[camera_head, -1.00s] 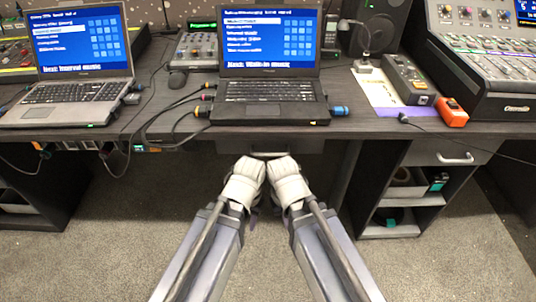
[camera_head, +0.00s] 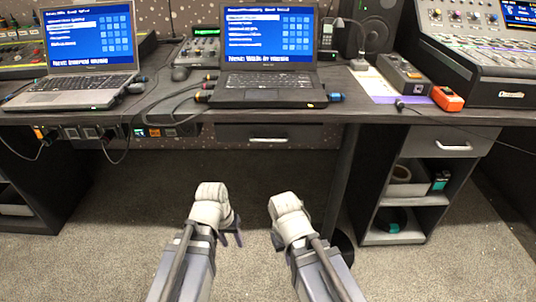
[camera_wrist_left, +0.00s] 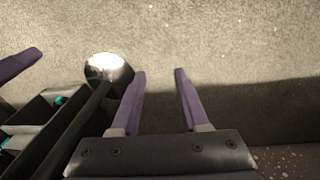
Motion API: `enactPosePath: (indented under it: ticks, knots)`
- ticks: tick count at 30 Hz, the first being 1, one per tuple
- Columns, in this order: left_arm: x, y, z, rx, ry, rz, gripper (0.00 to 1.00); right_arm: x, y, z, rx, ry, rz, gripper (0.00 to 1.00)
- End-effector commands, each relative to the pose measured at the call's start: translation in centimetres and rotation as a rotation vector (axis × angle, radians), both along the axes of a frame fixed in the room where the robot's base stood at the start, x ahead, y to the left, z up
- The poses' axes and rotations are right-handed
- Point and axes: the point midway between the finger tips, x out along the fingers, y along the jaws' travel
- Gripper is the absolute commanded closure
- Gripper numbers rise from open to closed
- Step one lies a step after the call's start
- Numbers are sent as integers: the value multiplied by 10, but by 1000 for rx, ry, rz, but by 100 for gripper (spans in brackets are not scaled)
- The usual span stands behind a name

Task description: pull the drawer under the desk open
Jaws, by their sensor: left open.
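The drawer (camera_head: 290,132) is under the middle of the desk (camera_head: 190,117), below the right laptop. Its dark front has a light bar handle (camera_head: 268,140). It looks shut, with no inside showing. My left gripper (camera_head: 231,241) is in front of and below the drawer, clear of the handle. In the left wrist view, its two purple fingers (camera_wrist_left: 160,74) are apart with only floor between them. My right gripper (camera_head: 276,241) is beside it to the right, also away from the handle. Its jaw opening is mostly hidden by its own wrist.
A side cabinet (camera_head: 452,143) with its own handled drawer and open shelves stands at the right. A desk leg (camera_head: 340,180) is right of the middle drawer. Laptops (camera_head: 268,95) and cables lie on the desk. The carpet (camera_head: 120,210) in front is clear.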

Motion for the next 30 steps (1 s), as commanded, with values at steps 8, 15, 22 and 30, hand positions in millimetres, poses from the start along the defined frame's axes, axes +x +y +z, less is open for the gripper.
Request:
enactPosePath:
  ticks: [8,15,22,30]
  knots:
    - [54,-37,-6,-434,-173,115,55,0,1,-43,3,-1,-1,100]
    - [104,-79,78,-909,-367,233,55,0,1,-42,3,-1,-1,100]
    - [142,-71,163,-1297,-520,404,55,0,1,-42,3,-1,-1,100]
    - [158,-51,202,-1484,-584,516,55,0,1,-42,2,0,-1,100]
